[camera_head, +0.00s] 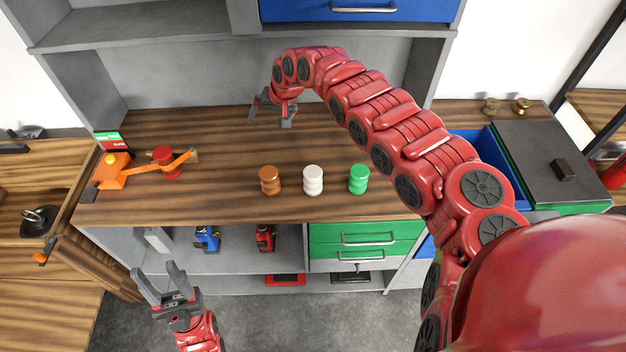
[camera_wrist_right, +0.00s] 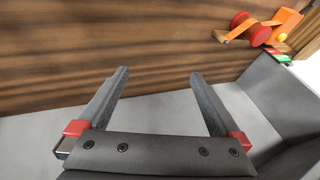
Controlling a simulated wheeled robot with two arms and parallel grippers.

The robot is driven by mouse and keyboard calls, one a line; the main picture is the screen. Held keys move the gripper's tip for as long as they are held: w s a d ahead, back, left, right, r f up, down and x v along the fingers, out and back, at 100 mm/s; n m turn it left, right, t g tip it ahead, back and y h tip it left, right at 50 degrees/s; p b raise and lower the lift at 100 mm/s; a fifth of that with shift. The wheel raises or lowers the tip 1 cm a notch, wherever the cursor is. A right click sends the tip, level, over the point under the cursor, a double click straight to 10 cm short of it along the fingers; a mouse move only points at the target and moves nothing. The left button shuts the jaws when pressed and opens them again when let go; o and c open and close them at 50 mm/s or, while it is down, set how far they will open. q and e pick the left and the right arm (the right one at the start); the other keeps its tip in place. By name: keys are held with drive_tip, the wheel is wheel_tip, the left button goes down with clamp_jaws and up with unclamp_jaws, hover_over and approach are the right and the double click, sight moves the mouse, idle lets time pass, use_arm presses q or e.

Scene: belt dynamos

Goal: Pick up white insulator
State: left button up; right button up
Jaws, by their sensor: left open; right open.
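The white insulator (camera_head: 313,180) stands upright on the wooden worktop, between a brown insulator (camera_head: 269,180) on its left and a green insulator (camera_head: 358,179) on its right. My right gripper (camera_head: 270,108) is open and empty over the back of the worktop, behind and left of the white insulator. Its two fingers also show apart in the right wrist view (camera_wrist_right: 160,85), with no insulator in that view. My left gripper (camera_head: 160,285) is open and empty, low in front of the worktop at the left.
An orange device (camera_head: 113,172) with a red spool (camera_head: 166,162) stands at the worktop's left; the spool also shows in the right wrist view (camera_wrist_right: 250,28). A grey back panel (camera_head: 200,85) and upper shelf border the worktop. Green drawers (camera_head: 365,238) are below. The worktop's middle left is clear.

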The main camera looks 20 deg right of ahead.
drive_tip(key=s+d+g+h, duration=0.3)
drive_tip(key=s+d+g, duration=0.2)
drive_tip(key=s+d, duration=0.45)
hover_over(312, 172)
drive_tip(key=f, duration=0.5)
drive_tip(key=shift+s+a+f, duration=0.2)
wheel_tip(312, 172, down, 7)
drive_tip(key=b, duration=0.4)
drive_tip(key=shift+w+f, duration=0.1)
drive_tip(key=shift+w, duration=0.05)
drive_tip(key=shift+d+f+p, duration=0.15)
drive_tip(key=shift+f+p, duration=0.2)
drive_tip(key=shift+p, duration=0.1)
wheel_tip(312, 172, down, 3)
drive_tip(key=shift+d+f+p, duration=0.1)
drive_tip(key=shift+d+p, duration=0.05)
drive_tip(key=shift+p, duration=0.5)
drive_tip(key=shift+w+f, duration=0.1)
drive_tip(key=shift+f, duration=0.55)
clamp_jaws()
